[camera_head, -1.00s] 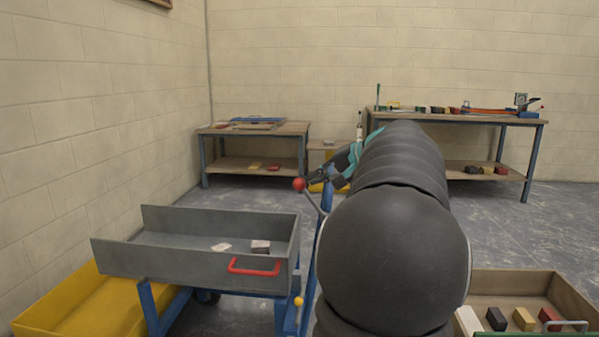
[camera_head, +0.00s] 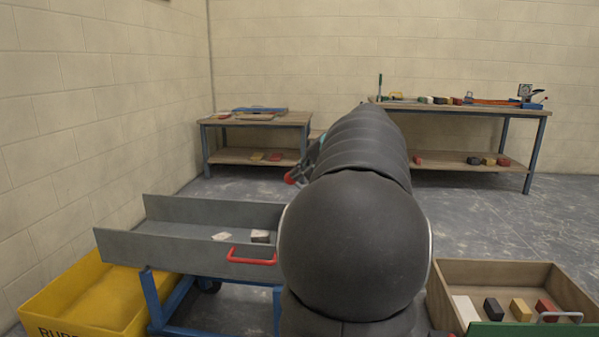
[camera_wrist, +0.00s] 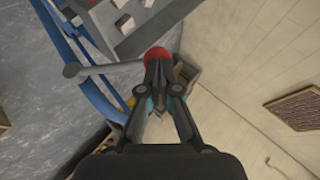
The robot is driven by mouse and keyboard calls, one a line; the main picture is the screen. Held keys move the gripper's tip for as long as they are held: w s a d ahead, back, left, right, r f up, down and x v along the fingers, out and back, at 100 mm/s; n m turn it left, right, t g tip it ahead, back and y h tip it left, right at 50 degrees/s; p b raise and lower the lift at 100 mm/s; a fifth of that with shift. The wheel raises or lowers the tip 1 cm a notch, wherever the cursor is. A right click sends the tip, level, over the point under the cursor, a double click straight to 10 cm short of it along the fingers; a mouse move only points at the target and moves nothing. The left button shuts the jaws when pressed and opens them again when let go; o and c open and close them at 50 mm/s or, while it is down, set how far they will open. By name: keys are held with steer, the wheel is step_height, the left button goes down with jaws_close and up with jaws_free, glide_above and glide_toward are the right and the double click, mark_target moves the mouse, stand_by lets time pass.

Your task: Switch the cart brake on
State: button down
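The cart is a grey open tray (camera_head: 185,250) with a red handle (camera_head: 252,258) on a blue frame (camera_head: 153,298), at the left in the head view. A red ball knob (camera_head: 290,179) shows just left of my arm. In the wrist view the red knob (camera_wrist: 157,53) sits at the end of a grey lever (camera_wrist: 108,67) beside the blue frame (camera_wrist: 90,85). My gripper (camera_wrist: 158,68) has its fingertips together at the knob and appears shut on it. In the head view my arm hides most of the gripper, the lever and the cart's right end.
A yellow tub (camera_head: 85,300) stands at the lower left. A wooden box (camera_head: 490,272) with several blocks is at the lower right. Two benches, a small one (camera_head: 255,120) and a long one (camera_head: 470,108), stand at the back wall. Grey floor is clear between.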

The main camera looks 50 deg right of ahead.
steer(key=p+v, duration=0.2)
steer(key=v, duration=1.2)
steer(key=shift+w+a+r, duration=0.25)
steer(key=shift+w+r, duration=0.05)
steer(key=shift+r, duration=0.1)
